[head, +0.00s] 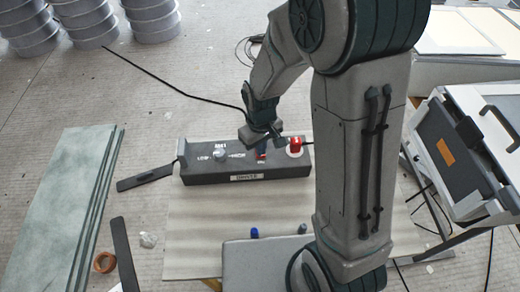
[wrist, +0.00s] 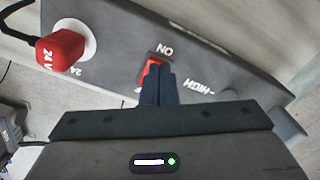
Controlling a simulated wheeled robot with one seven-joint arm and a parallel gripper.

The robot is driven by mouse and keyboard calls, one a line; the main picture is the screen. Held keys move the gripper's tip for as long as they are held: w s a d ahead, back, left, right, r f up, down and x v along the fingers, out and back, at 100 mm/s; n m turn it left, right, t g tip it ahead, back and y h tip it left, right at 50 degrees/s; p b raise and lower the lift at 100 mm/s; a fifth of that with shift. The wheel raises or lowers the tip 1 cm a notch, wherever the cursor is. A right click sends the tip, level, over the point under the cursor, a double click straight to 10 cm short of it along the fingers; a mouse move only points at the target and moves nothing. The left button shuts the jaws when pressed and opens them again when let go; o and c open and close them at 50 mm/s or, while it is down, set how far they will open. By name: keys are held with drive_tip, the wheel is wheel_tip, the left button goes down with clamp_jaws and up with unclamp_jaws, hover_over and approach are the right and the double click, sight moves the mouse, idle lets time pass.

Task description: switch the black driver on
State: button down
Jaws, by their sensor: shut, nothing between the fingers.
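The black driver (head: 235,172) is a long dark grey box on the pale board, with a label on its front. Its top carries a white-grey knob (head: 220,154), a small red rocker switch and a red plug (head: 295,145). In the wrist view the red switch (wrist: 152,68) sits beside the word ON, partly hidden by my fingers. My gripper (wrist: 157,88) is shut and empty, its fingertips at the switch's edge on the side away from ON. Whether they touch it, and which way the rocker is tilted, I cannot tell. The red 24 V plug (wrist: 60,48) is seated in a white ring.
A black cable runs from the plug. A grey case (head: 465,150) stands at the right. A small blue item (head: 254,232) is near the front.

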drive_tip(key=shift+f+b, duration=1.05)
drive_tip(key=shift+f, duration=0.15)
idle(0.3)
wheel_tip(320, 180, up, 7)
drive_tip(key=p, duration=0.5)
drive_tip(key=shift+r+p, duration=0.15)
drive_tip(key=shift+p, duration=0.25)
drive_tip(key=shift+d+r, duration=0.1)
drive_tip(key=shift+r, duration=0.1)
drive_tip(key=s+d+r+m+t, duration=0.1)
drive_tip(key=s+d+r+m, duration=0.2)
drive_tip(key=s+d+r, duration=0.2)
drive_tip(key=s+d+r+m+t, duration=0.2)
drive_tip(key=s+d+r, duration=0.3)
drive_tip(key=r, duration=0.6)
drive_tip(key=shift+s+d+m, duration=0.15)
drive_tip(key=shift+s+m, duration=0.45)
drive_tip(key=shift+s, duration=0.4)
idle(0.7)
